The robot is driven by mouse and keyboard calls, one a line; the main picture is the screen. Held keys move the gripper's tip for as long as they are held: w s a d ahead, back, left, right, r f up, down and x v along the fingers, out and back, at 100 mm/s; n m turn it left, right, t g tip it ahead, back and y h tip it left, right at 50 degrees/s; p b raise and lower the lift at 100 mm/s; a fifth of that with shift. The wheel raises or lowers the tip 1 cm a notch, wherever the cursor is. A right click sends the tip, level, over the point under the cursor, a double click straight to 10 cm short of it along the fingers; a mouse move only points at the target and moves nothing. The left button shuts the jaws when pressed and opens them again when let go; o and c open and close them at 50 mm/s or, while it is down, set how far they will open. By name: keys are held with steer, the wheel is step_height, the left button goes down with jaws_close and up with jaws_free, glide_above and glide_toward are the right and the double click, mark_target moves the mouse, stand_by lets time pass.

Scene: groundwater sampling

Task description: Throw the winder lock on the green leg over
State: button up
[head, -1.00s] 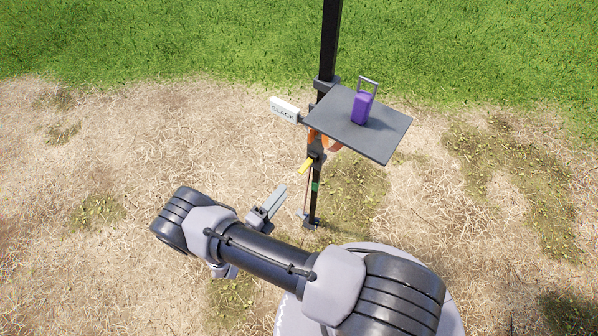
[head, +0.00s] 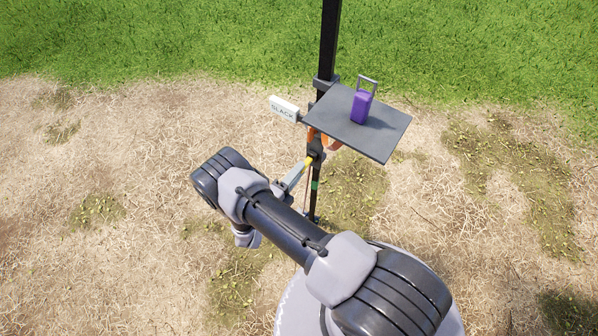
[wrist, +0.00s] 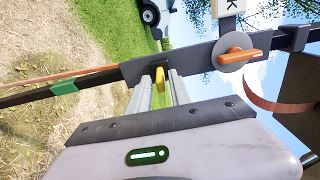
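The dark leg (head: 326,60) stands upright and carries a green band (head: 315,185), which also shows in the wrist view (wrist: 63,88). A small yellow lever (head: 309,161) sticks out from a dark block above the band; I take it for the winder lock. It also shows in the wrist view (wrist: 160,76). My gripper (head: 300,168) is at the lever. In the wrist view its two pale fingers (wrist: 161,92) are apart, one on each side of the lever. I cannot tell whether either finger touches it.
An orange handle (wrist: 240,56) on a grey disc sits beside the lever. A white sign (head: 284,108) reads SLACK. A dark shelf (head: 385,145) on the leg bears a purple case (head: 361,107). A wheeled vehicle (wrist: 152,14) stands in the background. Open ground lies around.

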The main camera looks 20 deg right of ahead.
jaws_close()
steer(key=f+b, duration=0.1)
steer(key=b, duration=0.1)
steer(key=f+t+h+b, duration=0.1)
steer(key=b, duration=0.1)
steer(key=f+h+b, duration=0.1)
steer(key=b, duration=0.1)
steer(key=shift+w+d+f, duration=0.25)
steer(key=shift+d, duration=0.1)
steer(key=shift+c, duration=2)
jaws_free()
steer(key=shift+w+d+f+t+h, duration=0.25)
steer(key=shift+d+f+t+h, duration=0.15)
steer(key=shift+f, duration=0.15)
steer(key=shift+w+d+f+t+h, duration=0.25)
steer(key=shift+d+f+t+h, duration=0.15)
steer(key=shift+f, duration=0.1)
steer(key=o, duration=0.8)
steer(key=shift+w+d, duration=0.1)
